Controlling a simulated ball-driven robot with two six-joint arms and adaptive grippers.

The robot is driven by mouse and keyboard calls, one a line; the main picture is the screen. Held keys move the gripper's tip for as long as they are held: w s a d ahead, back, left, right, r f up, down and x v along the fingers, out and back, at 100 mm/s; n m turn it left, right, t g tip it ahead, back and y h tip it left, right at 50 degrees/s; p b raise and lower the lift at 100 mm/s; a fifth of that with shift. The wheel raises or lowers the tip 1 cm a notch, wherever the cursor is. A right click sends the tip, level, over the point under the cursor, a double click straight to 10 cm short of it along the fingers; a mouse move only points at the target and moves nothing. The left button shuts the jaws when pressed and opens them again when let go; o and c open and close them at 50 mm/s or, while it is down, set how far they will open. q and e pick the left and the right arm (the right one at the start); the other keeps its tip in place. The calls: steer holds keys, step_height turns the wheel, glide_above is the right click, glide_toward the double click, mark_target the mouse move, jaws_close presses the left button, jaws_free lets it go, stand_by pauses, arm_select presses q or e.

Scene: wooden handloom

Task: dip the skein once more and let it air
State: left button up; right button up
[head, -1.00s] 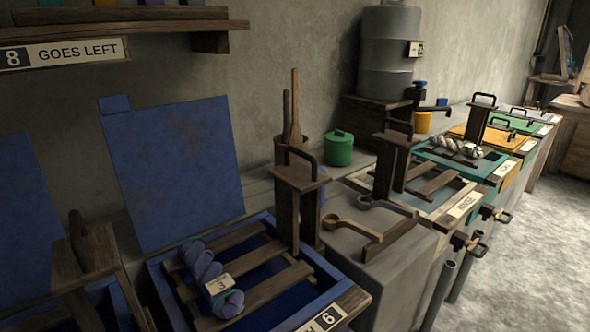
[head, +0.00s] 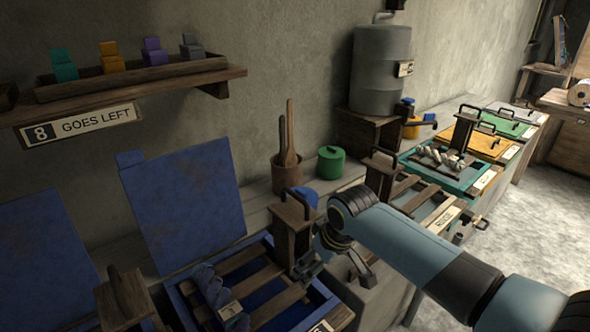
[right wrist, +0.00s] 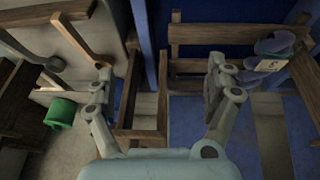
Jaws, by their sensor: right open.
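The skein (head: 220,298) is a twisted blue-purple bundle with a pale tag. It lies on the wooden slats over the blue vat (head: 327,297), and shows at the upper right of the right wrist view (right wrist: 275,44). A wooden post with a dark handle (head: 292,220) stands at the vat's right side. My right gripper (head: 312,262) is close beside this post, right of the skein and apart from it. In the right wrist view its jaws (right wrist: 158,75) are open, with a wooden frame between them in the picture; contact cannot be told. My left gripper is not in view.
A blue lid (head: 190,205) stands open behind the vat. A green pot (head: 331,163) and a brown jar of wooden tools (head: 287,168) stand behind. The rinse vat (head: 435,207) and other vats run to the right. A shelf (head: 130,84) hangs at the upper left.

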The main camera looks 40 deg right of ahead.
step_height(320, 180, up, 17)
steer(key=t+p, duration=0.1)
steer(key=p, duration=0.2)
glide_above(296, 194)
steer(key=shift+y, duration=0.3)
steer(key=shift+w, duration=0.25)
step_height(296, 194, down, 9)
steer(key=b, duration=1)
steer(key=shift+r+b, duration=0.15)
steer(key=shift+b, duration=0.15)
steer(key=shift+r+p, duration=0.25)
steer(key=shift+p, duration=0.05)
steer(key=shift+f, duration=0.1)
steer(key=shift+f, duration=0.1)
steer(key=shift+f, duration=0.1)
jaws_close()
